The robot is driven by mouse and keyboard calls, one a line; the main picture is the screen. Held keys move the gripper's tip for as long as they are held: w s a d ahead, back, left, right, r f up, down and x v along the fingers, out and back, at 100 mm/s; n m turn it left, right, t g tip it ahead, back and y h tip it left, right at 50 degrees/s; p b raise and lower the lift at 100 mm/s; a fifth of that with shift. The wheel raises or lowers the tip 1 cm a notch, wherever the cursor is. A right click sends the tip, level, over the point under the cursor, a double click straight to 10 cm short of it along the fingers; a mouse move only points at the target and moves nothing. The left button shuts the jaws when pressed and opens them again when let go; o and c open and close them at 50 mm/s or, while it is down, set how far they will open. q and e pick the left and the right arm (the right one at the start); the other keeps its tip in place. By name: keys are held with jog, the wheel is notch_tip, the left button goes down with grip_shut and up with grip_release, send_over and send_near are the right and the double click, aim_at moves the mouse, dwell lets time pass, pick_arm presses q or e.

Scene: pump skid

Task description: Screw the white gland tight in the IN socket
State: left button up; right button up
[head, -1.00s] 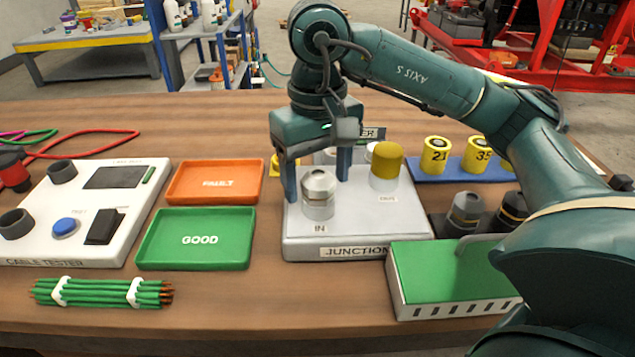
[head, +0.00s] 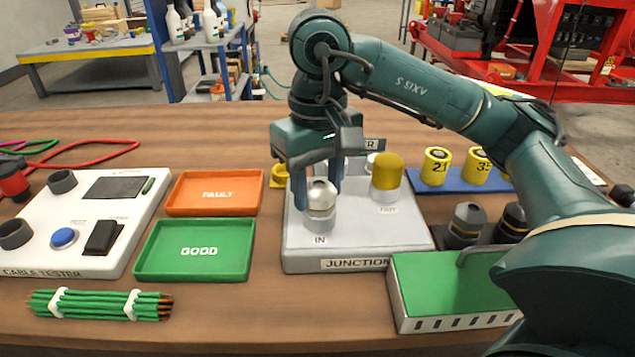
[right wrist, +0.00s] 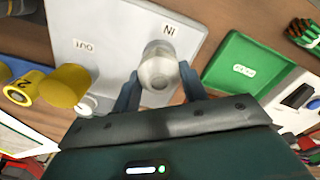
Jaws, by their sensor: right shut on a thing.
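The white gland (head: 321,194) sits in the IN socket (head: 319,220) at the left front of the grey junction box (head: 355,251). The gland also shows in the right wrist view (right wrist: 158,70), seen from above near the IN label. My right gripper (head: 320,193) reaches down from behind, its two blue fingers on either side of the gland and shut on it. In the right wrist view the fingers (right wrist: 158,88) touch the gland's sides. A yellow gland (head: 387,171) stands in the OUT socket to the right. My left gripper is in neither view.
A green tray (head: 195,250) and an orange tray (head: 214,192) lie left of the box. A green-topped case (head: 450,283) stands at its front right. Dark glands (head: 466,225) and yellow numbered cups (head: 435,165) are to the right. Bare table lies in front.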

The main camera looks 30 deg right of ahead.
jog(key=m, duration=0.4)
jog(key=shift+f+m, duration=0.1)
jog(key=shift+m, duration=0.2)
jog(key=m, duration=0.4)
jog(key=o, duration=1)
jog(key=shift+o, duration=0.2)
jog(key=n, duration=0.4)
jog(key=shift+b, duration=0.4)
jog(key=n, duration=0.4)
jog(key=shift+n, duration=0.4)
